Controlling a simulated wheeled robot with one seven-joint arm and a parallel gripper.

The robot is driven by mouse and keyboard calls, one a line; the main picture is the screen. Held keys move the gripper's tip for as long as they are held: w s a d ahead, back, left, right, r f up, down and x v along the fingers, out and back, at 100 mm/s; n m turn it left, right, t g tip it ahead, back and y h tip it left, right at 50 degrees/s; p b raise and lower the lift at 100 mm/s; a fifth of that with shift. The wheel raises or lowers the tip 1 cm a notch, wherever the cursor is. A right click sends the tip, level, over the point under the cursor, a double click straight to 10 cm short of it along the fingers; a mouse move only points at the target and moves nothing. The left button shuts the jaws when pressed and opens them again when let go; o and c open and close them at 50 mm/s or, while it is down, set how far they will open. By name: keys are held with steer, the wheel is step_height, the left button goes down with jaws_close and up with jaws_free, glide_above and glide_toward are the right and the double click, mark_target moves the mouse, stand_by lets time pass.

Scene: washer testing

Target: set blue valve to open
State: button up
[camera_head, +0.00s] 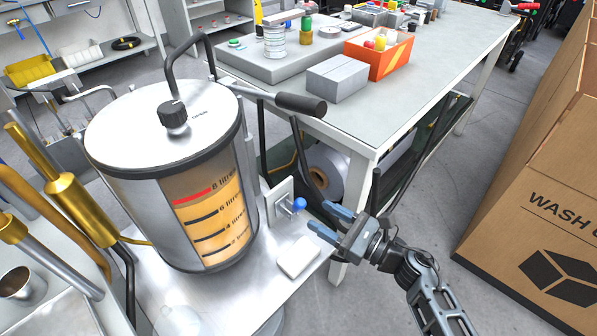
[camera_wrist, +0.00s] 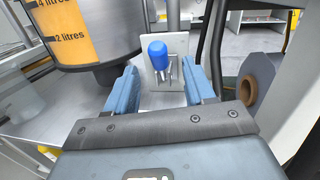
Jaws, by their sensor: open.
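The blue valve (camera_head: 299,204) is a small blue knob on a metal stem, standing out from a pale upright plate (camera_head: 283,200) beside the tank. In the wrist view the blue valve (camera_wrist: 157,52) shows upright between my fingers, a little beyond their tips. My gripper (camera_head: 328,222) is open and empty, just to the lower right of the knob in the head view. In the wrist view my gripper (camera_wrist: 160,92) has one finger on each side of the knob's line, apart from it. I cannot read any open or closed marking on the plate.
A steel tank (camera_head: 130,205) with a litre scale stands left of the valve. A white block (camera_head: 298,257) lies below the valve on the bench. A worktable (camera_head: 430,75) with an orange box (camera_head: 378,60) is behind. A cardboard box (camera_head: 525,190) stands at right, with clear floor between.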

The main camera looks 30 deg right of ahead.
mark_target(299, 204)
steer(key=shift+g, duration=0.3)
steer(key=p+x, duration=0.1)
steer(key=x, duration=0.6)
steer(key=shift+w+a, duration=0.1)
steer(key=shift+w, duration=0.05)
jaws_close()
stand_by(0.4)
